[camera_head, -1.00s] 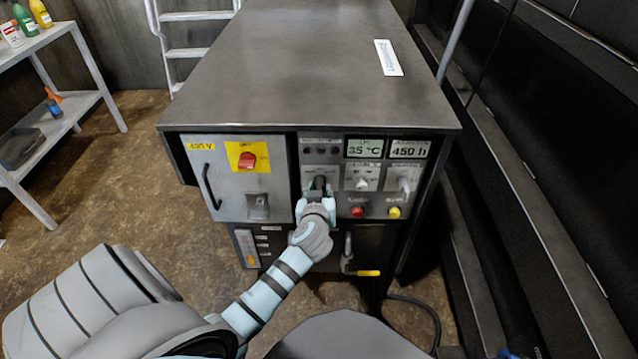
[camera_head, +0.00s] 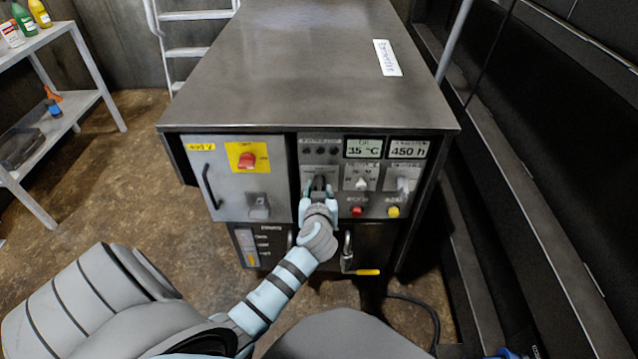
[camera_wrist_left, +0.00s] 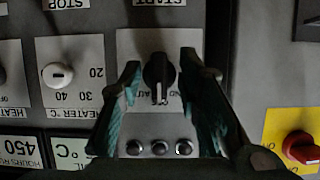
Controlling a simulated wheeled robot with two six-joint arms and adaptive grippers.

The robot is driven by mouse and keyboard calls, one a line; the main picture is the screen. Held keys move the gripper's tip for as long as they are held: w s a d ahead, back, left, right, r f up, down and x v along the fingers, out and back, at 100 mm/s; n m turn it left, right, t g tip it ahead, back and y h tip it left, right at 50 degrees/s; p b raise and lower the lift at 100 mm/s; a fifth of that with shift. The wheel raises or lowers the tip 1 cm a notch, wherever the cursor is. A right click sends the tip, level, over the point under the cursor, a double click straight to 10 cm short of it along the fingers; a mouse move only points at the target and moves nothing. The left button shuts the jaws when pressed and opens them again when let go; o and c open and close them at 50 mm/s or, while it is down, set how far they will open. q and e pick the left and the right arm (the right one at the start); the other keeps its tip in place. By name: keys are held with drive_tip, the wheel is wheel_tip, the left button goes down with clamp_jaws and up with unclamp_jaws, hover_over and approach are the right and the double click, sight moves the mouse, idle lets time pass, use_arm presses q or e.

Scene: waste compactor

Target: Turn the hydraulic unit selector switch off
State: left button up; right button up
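The hydraulic unit (camera_head: 300,60) is a dark metal cabinet with a grey control panel at its front. My left gripper (camera_head: 319,186) is at the panel's left column and hides the switch there in the head view. In the left wrist view, which is upside down, a black selector switch (camera_wrist_left: 158,72) sits between the two fingers of my left gripper (camera_wrist_left: 160,78). Its pale mark points down in that picture, and its lettering is partly covered. The fingers are apart, one on each side of the knob, with small gaps showing. My right gripper is out of view.
A red switch on a yellow plate (camera_head: 247,160) is left of the gripper. A white heater knob (camera_head: 361,184), red button (camera_head: 356,211) and yellow button (camera_head: 393,211) are to the right. A yellow-ended handle (camera_head: 367,272) is below. A shelf (camera_head: 84,104) stands far left.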

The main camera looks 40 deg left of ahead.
use_arm(q)
wheel_tip(320, 180, up, 10)
drive_tip(key=shift+r, duration=0.1)
idle(0.5)
